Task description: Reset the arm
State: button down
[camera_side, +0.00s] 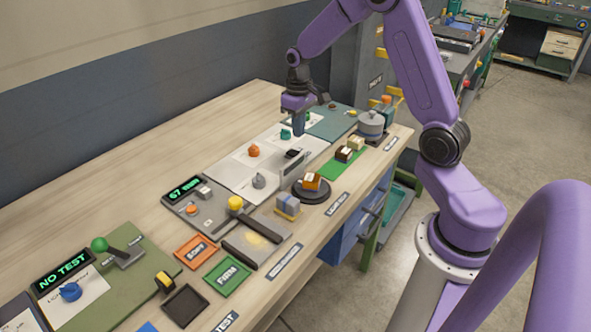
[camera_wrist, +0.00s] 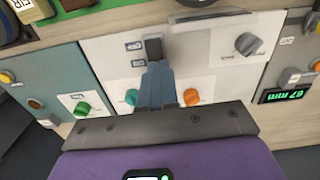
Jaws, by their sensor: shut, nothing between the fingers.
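My gripper (camera_side: 299,133) hangs over the white control panel (camera_side: 222,175) with its fingers pointing down. The fingers are shut and empty, and they also show in the wrist view (camera_wrist: 157,68). A black switch (camera_wrist: 153,48) lies just past the fingertips in the wrist view; it also shows in the side view (camera_side: 292,154), below and left of the fingers. I cannot tell whether the fingers touch anything. A teal knob (camera_side: 285,134) is beside the fingers in the side view. In the wrist view a teal knob (camera_wrist: 132,97) and an orange knob (camera_wrist: 192,97) flank the fingers.
An orange knob (camera_side: 253,150) and a grey knob (camera_side: 258,181) stand up from the panel. A round dark stand (camera_side: 312,191) holds an orange and white block. A green mat (camera_side: 340,164) with blocks and a grey round pot (camera_side: 371,123) are at right. The table's back left is bare.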

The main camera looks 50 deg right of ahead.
jog(key=s+a+r+n, duration=0.3)
jog(key=s+a, duration=0.3)
jog(key=a, duration=0.2)
jog(key=s+a+r+n, duration=0.3)
jog(key=s+a, duration=0.4)
jog(key=a, duration=0.1)
jog(key=s+a+r+n, duration=0.2)
jog(key=s+n, duration=0.4)
jog(key=s, duration=1.2)
jog(key=shift+a, duration=0.2)
